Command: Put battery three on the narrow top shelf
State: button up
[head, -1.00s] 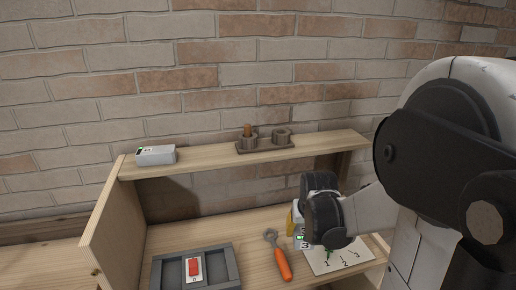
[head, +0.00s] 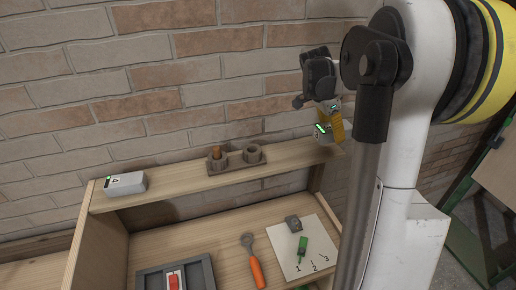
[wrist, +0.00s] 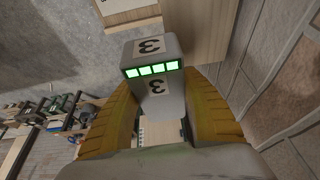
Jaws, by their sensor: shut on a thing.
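Battery three (head: 321,132) is a grey block with a row of green lights. In the wrist view its "3" label and lit green bars face the camera (wrist: 152,87). My gripper (head: 331,130), with yellow fingers, is shut on it, one finger on each side in the wrist view. The narrow top shelf (head: 186,175) is a pale wooden board along the brick wall. My gripper and the battery are at its right end, apparently just above it; the exact gap cannot be told.
A grey battery (head: 125,185) marked 4 lies at the shelf's left end. A holder with two cups (head: 237,160) stands mid-shelf. Below are a numbered sheet (head: 318,245), an orange-handled tool (head: 256,270) and a grey tray (head: 150,282). Bare shelf shows right of the holder.

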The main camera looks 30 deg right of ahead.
send_over(299, 151)
jog(key=f, duration=0.4)
jog(key=a+f, duration=0.1)
jog(key=f, duration=0.2)
jog(key=shift+w+p, duration=0.2)
jog(key=shift+p, duration=0.15)
notch_tip(299, 151, down, 4)
jog(key=shift+w+d+f, duration=0.1)
jog(key=o, duration=1.4)
jog(key=shift+c, duration=0.2)
